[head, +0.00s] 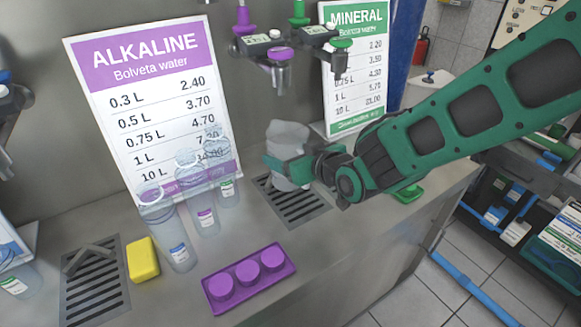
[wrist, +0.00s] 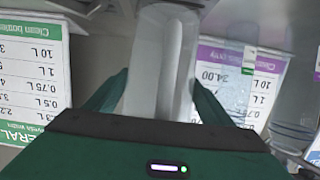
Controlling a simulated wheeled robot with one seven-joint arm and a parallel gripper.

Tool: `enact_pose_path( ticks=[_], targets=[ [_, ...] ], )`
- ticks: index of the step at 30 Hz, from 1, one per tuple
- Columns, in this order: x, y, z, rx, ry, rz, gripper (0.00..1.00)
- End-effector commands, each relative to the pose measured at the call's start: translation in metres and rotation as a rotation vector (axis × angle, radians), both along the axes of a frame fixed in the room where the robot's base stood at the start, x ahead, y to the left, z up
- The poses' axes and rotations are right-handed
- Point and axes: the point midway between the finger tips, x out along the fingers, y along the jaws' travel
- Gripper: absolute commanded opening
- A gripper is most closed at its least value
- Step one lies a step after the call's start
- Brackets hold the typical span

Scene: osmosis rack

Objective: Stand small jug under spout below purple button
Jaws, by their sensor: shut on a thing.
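The small jug (head: 289,140) is translucent and looks upright in the head view. My gripper (head: 290,168) is shut on it from the right, and its fingers hide part of the jug. In the wrist view the jug (wrist: 160,60) stands between my two fingers (wrist: 160,95). The jug is over or at the back of a drain grate (head: 300,208); I cannot tell if its base touches. Above it hangs a spout (head: 281,74) with a purple collar. A purple button (head: 243,18) is at the upper left of that spout, and a green-marked spout (head: 340,62) is to the right.
Several clear bottles (head: 178,240) stand left of the jug, before the ALKALINE sign (head: 140,80). A yellow sponge (head: 142,260) and a purple tray with round caps (head: 250,280) lie on the counter. The MINERAL sign (head: 355,70) is behind my arm. Counter right of the tray is clear.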

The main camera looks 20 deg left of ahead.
Motion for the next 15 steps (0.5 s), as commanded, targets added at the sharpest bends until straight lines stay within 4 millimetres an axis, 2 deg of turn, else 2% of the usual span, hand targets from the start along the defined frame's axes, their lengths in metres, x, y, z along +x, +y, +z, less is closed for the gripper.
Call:
enact_pose_path(
  ticks=[5,11,15],
  targets=[
    [0.001,-0.002,-0.012,-0.001,0.001,-0.002,0.52],
    [0.002,-0.003,-0.037,-0.002,0.001,-0.004,0.52],
    [0.002,-0.003,-0.040,0.001,-0.002,-0.005,0.52]
  ],
)
